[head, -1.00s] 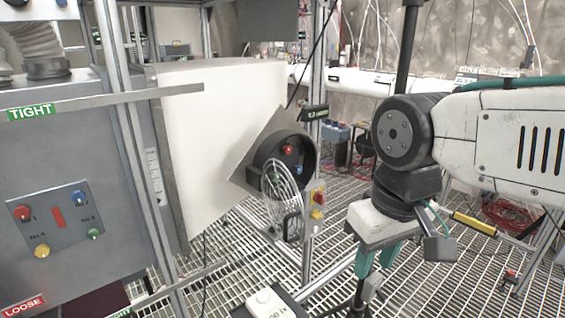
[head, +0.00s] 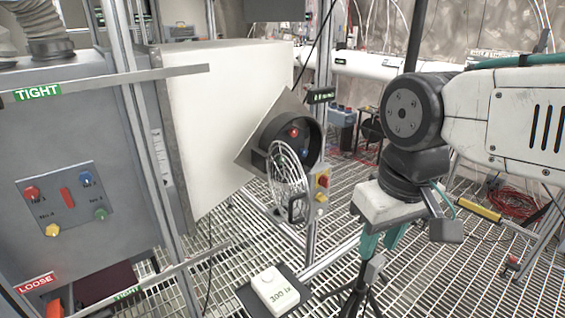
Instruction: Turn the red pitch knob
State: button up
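Several red knobs show, and I cannot read which one is marked pitch. One red knob (head: 293,131) sits above a blue knob (head: 304,152) inside a round black housing (head: 272,133) with an open wire guard (head: 289,182). Another red knob (head: 32,193) is at the upper left of the grey panel (head: 75,215) on the left, with blue, yellow and green knobs. My gripper (head: 381,242) hangs at right centre, pointing down. Its teal fingers look apart, with nothing seen between them. It is to the right of the round housing and touches no knob.
A red and yellow switch box (head: 322,187) is on the metal post beside the housing. A white box (head: 274,287) lies low in front. A black tripod (head: 357,295) stands below my gripper. Rails marked TIGHT and LOOSE cross the left side. Grating floor is open between post and gripper.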

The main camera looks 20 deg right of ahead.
aim_at(293, 132)
jog(key=k, duration=1.3)
jog(key=u, duration=0.7)
jog(key=i, duration=1.25)
jog(key=z, duration=0.6)
jog(key=i, duration=0.7)
jog(key=z, duration=0.75)
